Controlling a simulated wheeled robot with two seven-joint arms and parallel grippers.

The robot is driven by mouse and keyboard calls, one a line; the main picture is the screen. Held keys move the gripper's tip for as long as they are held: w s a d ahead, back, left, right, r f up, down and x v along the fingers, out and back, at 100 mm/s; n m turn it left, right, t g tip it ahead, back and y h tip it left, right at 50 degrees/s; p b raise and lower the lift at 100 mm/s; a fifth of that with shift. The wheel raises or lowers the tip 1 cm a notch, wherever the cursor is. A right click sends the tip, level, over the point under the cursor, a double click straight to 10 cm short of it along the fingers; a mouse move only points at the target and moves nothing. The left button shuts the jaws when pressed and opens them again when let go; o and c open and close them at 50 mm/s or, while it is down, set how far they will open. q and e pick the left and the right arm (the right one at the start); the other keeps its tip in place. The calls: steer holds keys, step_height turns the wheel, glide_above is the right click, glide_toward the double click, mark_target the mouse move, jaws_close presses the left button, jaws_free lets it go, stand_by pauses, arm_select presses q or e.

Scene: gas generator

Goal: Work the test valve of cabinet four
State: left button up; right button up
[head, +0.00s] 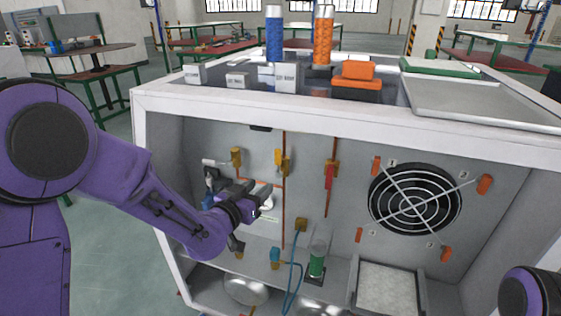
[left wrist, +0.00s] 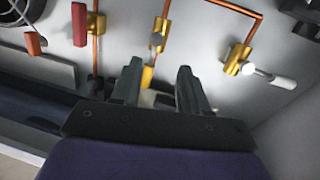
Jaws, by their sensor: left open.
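Inside the open cabinet in the head view, a brass valve (head: 236,157) with a white lever is at upper left, a second brass valve (head: 282,162) is right of it, and a valve with a red handle (head: 329,176) is further right. I cannot tell which is the test valve. My left gripper (head: 257,190) is open inside the cabinet, below the second valve. In the left wrist view its fingers (left wrist: 158,88) are spread, with the second valve (left wrist: 157,40) just beyond the tips. The white-lever valve (left wrist: 238,60) and red handle (left wrist: 79,25) are to either side. My right gripper is out of view.
Copper pipes join the valves. A round fan grille (head: 414,200) with orange clips fills the right of the panel. A glass cylinder with green base (head: 318,257) and a blue hose (head: 295,275) stand below. Blue and orange columns and small labelled blocks stand on the cabinet top.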

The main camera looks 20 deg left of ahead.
arm_select(q)
steer(key=m+t+h, duration=0.1)
glide_toward(276, 156)
steer(key=a+x, duration=0.1)
steer(key=x, duration=0.4)
steer(key=p+x, duration=0.1)
steer(key=x, duration=0.3)
steer(key=d+x, duration=0.1)
steer(key=x, duration=0.3)
steer(key=shift+s, duration=0.1)
steer(key=shift+c, duration=0.2)
jaws_close()
